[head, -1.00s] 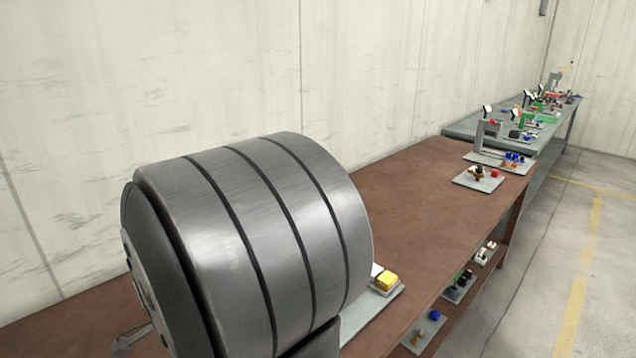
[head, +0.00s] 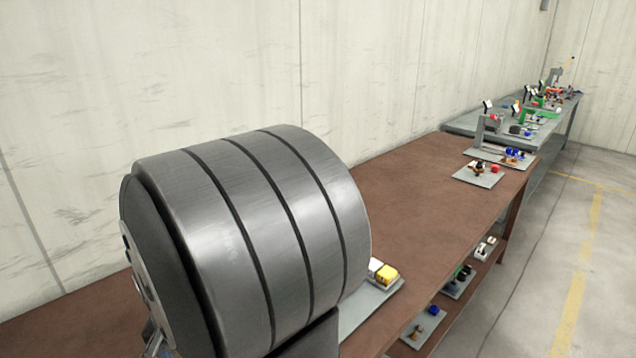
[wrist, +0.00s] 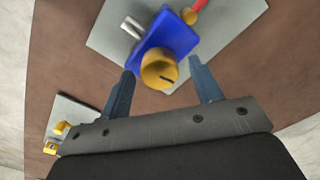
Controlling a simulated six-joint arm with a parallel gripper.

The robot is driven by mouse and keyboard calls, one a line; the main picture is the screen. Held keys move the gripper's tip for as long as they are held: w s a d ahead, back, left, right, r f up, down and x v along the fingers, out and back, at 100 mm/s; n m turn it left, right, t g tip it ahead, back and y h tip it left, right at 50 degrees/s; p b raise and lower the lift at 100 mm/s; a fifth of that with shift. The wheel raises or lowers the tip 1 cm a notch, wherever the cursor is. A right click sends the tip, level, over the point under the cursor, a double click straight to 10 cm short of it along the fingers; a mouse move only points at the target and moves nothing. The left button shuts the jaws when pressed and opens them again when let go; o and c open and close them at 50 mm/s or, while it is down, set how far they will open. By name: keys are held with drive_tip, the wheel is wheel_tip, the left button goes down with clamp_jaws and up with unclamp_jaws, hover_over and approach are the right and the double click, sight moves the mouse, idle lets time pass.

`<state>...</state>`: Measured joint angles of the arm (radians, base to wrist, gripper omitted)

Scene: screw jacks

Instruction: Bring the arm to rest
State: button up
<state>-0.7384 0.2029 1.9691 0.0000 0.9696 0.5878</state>
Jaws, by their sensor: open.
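In the wrist view my gripper (wrist: 163,68) is open, with its two blue-grey fingers apart and nothing held between them. A blue block (wrist: 178,38) with a round, slotted yellow knob (wrist: 158,70) shows beyond the fingertips. The knob appears between the fingers in the picture, with gaps on both sides; how far off it is I cannot tell. A silver pin and a red piece are beside the block. The block is on a grey plate (wrist: 112,18). In the head view I cannot make out my gripper clearly.
A brown bench (head: 415,200) runs back along the wall. A yellow block (head: 386,274) is on a near plate (head: 352,312); another plate (head: 478,179) with small parts is farther back. The bench between them is clear. A grey bench (head: 465,130) behind is crowded.

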drive_tip(key=shift+n, duration=1.1)
